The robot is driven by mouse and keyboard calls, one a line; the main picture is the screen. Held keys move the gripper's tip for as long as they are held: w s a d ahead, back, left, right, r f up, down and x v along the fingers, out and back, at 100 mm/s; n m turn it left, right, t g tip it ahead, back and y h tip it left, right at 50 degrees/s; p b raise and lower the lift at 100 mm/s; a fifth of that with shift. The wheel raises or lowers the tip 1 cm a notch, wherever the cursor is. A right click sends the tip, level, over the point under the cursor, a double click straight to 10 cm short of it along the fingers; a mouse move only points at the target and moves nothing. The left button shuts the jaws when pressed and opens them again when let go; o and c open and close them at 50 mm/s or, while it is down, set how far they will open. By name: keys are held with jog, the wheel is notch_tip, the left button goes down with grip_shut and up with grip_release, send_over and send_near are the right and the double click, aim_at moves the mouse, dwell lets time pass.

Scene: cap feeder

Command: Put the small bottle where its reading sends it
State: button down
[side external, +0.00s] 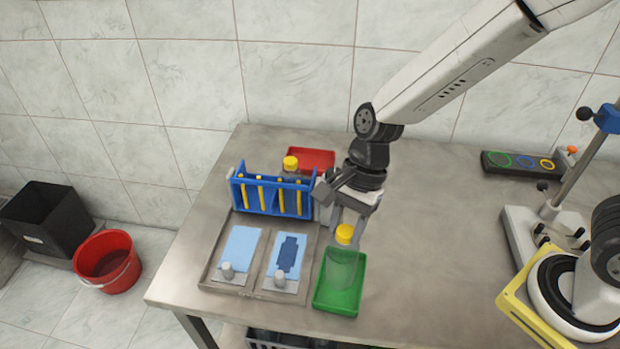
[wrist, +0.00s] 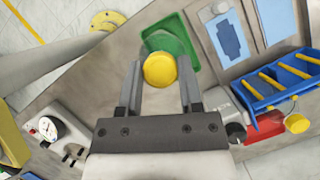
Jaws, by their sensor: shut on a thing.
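A small clear bottle with a yellow cap (side external: 342,268) is upright at the green tray (side external: 325,304); whether its base touches the tray floor I cannot tell. My gripper (side external: 347,222) is shut on this bottle near its cap. In the wrist view the yellow cap (wrist: 160,70) lies between my gripper's two fingers (wrist: 160,78), with the green tray (wrist: 183,38) behind it. A second yellow-capped bottle (side external: 291,166) stands behind the blue rack, beside the red tray (side external: 316,158). A round dial with a needle (wrist: 46,128) shows in the wrist view; its reading is too small to tell.
The blue rack with yellow bars (side external: 262,198) stands left of my gripper. In front of it is a grey tray with light blue panels (side external: 240,246). A ring-marked panel (side external: 518,163) and a stand (side external: 568,185) are at right. The bench between is clear.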

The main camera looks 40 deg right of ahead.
aim_at(344, 252)
jog(key=shift+f, duration=3.8)
jog(key=shift+c, duration=1.3)
grip_release()
jog(key=v, duration=1.2)
